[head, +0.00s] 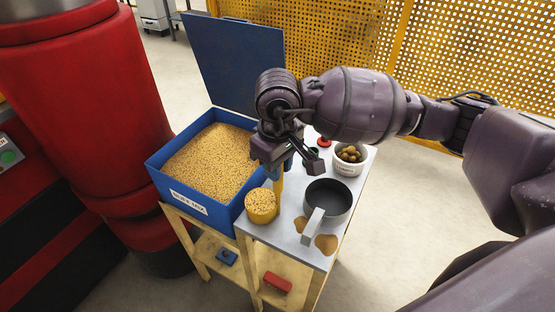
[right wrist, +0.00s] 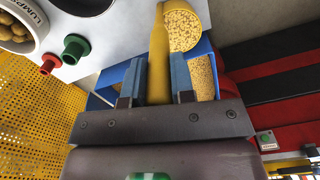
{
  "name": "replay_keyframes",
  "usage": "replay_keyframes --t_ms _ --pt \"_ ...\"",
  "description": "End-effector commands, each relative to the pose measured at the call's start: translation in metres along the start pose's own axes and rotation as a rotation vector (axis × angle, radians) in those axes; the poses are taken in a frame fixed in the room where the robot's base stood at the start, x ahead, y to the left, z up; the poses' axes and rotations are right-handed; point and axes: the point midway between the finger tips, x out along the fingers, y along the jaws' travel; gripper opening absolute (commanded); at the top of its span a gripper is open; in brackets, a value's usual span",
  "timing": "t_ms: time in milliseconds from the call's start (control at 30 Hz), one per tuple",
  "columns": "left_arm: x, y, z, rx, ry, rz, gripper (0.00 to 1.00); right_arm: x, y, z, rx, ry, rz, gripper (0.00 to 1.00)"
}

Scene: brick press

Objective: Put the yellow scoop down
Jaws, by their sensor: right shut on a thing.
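The yellow scoop (head: 262,207) is full of tan granules and sits at the left edge of the grey tabletop (head: 284,236), beside the blue bin. Its bowl is roughly level; I cannot tell whether it touches the top. My right gripper (head: 277,166) is above it, shut on its upright handle. In the right wrist view, the handle (right wrist: 158,62) stands between the two fingers of my right gripper (right wrist: 156,80), and the granule-filled bowl (right wrist: 182,30) shows beyond. My left gripper is not in view.
A blue bin (head: 188,204) of granules with a raised lid (head: 238,62) stands left. A dark pan (head: 340,192) and a white tub (head: 348,168) of lumps stand on the tabletop, with brown patches near its front. A red press column (head: 85,95) is far left.

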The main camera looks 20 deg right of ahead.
Motion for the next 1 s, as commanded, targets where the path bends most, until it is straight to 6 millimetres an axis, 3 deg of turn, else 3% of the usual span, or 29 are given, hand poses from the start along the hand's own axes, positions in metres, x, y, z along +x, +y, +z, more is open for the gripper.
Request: replay_keyframes --t_ms 267,300,467,833,1000 --pt "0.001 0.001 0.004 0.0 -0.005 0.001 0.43 0.003 0.0 0.0 -0.001 0.001 0.0 0.0" --pt "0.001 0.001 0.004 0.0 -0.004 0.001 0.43 0.003 0.0 0.0 -0.001 0.0 0.0 0.25" --pt "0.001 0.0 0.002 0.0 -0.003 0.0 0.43 0.002 0.0 0.0 0.0 0.001 0.0 0.49" --pt "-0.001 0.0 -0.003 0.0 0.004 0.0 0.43 -0.002 0.0 0.0 0.0 0.001 0.0 0.49" --pt "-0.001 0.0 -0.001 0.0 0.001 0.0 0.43 -0.023 0.0 -0.001 0.0 0.005 0.002 0.49"
